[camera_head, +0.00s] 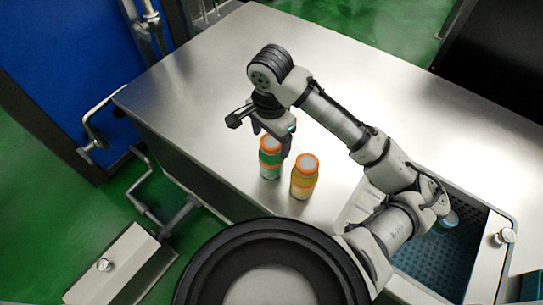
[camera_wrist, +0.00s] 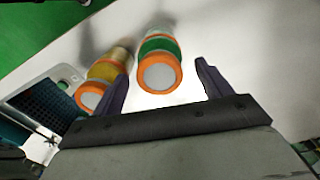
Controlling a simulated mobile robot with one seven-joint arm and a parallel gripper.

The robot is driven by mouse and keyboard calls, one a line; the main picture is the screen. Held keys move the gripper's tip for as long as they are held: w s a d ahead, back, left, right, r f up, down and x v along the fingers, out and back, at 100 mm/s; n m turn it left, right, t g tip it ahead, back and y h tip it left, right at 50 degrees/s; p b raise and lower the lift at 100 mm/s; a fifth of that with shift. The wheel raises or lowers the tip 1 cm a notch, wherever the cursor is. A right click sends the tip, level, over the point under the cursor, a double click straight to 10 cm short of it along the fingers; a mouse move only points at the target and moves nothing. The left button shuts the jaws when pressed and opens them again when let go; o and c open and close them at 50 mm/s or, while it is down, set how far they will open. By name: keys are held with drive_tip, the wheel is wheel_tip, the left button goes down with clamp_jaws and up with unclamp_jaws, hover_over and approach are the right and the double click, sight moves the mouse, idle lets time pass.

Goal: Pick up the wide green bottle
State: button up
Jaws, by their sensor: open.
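The green bottle (camera_head: 270,170) has an orange band around a pale cap and stands upright on the metal table. In the wrist view the green bottle (camera_wrist: 158,48) shows from above, between and ahead of the two fingers. My gripper (camera_head: 272,141) is open, pointing down at the top of this bottle and partly covering it in the head view. In the wrist view my gripper (camera_wrist: 162,70) shows empty space on both sides of the cap, with the left finger in the gap towards the yellow bottle.
A yellow bottle (camera_head: 303,184) with an orange-rimmed cap stands close beside the green one, also in the wrist view (camera_wrist: 104,72). A recessed bin (camera_head: 482,262) with a blue perforated floor holds a greenish item (camera_head: 447,222) at right. The table (camera_head: 210,75) is clear behind.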

drive_tip(key=shift+f, duration=1.3)
drive_tip(key=shift+s, duration=0.1)
clamp_jaws()
drive_tip(key=shift+r, duration=0.1)
